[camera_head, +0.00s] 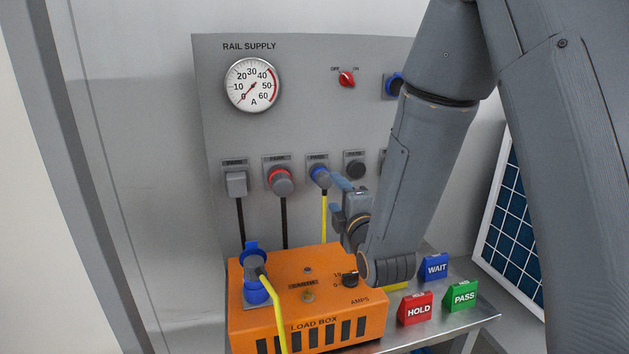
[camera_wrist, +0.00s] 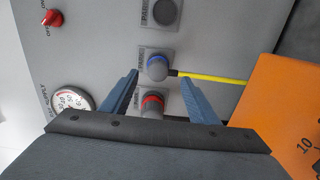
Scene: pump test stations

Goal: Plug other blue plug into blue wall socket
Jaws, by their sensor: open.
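The same plug shows in the wrist view (camera_wrist: 157,68), in line with the gap between the fingertips. My gripper (camera_head: 337,197) is open and empty just right of this plug; its fingers also show in the wrist view (camera_wrist: 160,76). I cannot tell whether the fingertips reach beside the plug. Another plug with a yellow cable (camera_head: 262,280) sits in the blue socket (camera_head: 251,292) on top of the orange load box, its blue lid (camera_head: 250,247) raised.
A red-ringed plug (camera_head: 281,181) and a grey plug (camera_head: 236,184) with black cables are left of the blue one. A capped socket (camera_head: 354,164) is to the right. The load box (camera_head: 308,325) and WAIT, HOLD and PASS blocks (camera_head: 415,309) stand on the bench below.

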